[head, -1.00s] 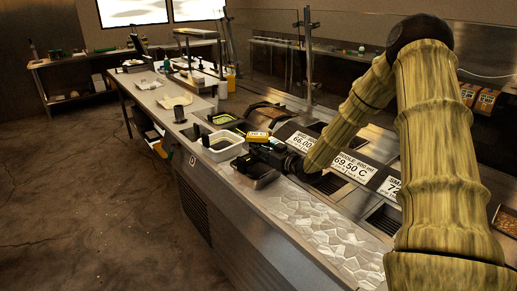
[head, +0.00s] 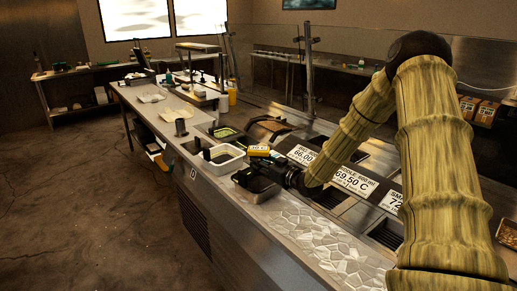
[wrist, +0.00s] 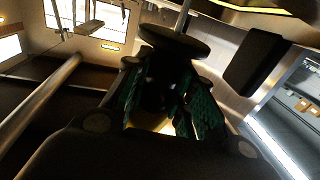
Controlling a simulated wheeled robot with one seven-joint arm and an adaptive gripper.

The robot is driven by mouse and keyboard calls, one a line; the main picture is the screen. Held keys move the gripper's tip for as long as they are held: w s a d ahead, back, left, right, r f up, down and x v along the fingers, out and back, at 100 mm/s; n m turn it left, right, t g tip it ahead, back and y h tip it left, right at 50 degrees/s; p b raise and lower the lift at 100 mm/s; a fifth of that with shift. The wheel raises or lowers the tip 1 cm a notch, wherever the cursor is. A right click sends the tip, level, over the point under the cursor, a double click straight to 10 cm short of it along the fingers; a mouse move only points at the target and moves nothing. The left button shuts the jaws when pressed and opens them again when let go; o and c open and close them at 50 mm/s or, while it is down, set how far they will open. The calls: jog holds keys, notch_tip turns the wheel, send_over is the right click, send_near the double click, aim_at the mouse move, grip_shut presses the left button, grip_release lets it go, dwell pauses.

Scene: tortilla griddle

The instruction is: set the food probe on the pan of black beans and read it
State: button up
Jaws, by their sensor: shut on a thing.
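My gripper (head: 248,179) is at the near edge of the counter, over a dark shallow tray (head: 262,194). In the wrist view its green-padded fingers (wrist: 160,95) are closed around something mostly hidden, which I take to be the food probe. A dark disc (wrist: 172,40) with a pale rod shows just past the fingertips. I cannot tell which pan holds black beans.
A white tub (head: 223,158) stands left of my gripper, with a green-rimmed dish (head: 225,133) behind it. A metal post (head: 309,75) rises from the counter. The pale stone-patterned surface (head: 325,240) in front is clear.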

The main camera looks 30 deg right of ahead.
jog(key=shift+r, duration=0.1)
jog(key=shift+r+p, duration=3.75)
jog(key=shift+r, duration=2.45)
